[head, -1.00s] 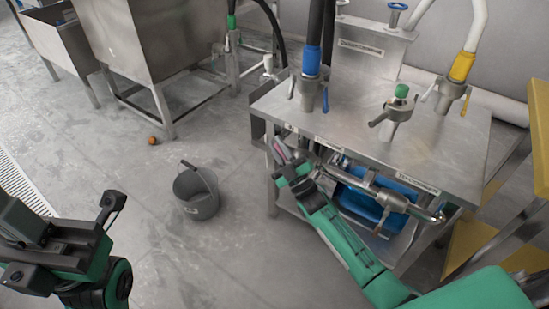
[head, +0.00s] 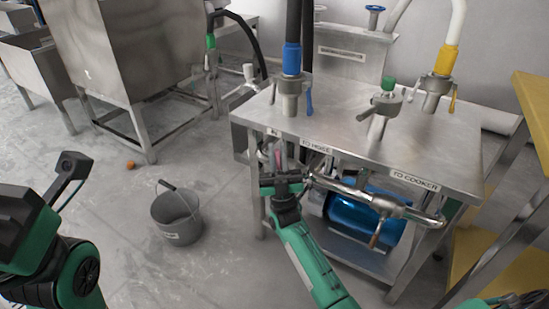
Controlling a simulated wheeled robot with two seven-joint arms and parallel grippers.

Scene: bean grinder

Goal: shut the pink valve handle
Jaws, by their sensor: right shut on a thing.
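The pink valve handle (head: 279,158) hangs below the front edge of the steel table, at its left end near the "TO HOSE" label. Only part of it shows, as a small pinkish strip above my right gripper. My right gripper (head: 279,177) is at the handle, its jaws shut on it; the fingertips are small and partly hidden. Its green arm comes up from the bottom right. My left gripper (head: 45,205) is at the left edge, away from the table and partly cut off. I cannot tell how its jaws stand.
The steel table (head: 345,130) carries several hose valves. A horizontal pipe (head: 372,199) runs under its front, right of my gripper, with a blue tank (head: 365,215) behind. A grey bucket (head: 178,218) stands on open floor. A yellow-shelved rack (head: 480,260) is at right.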

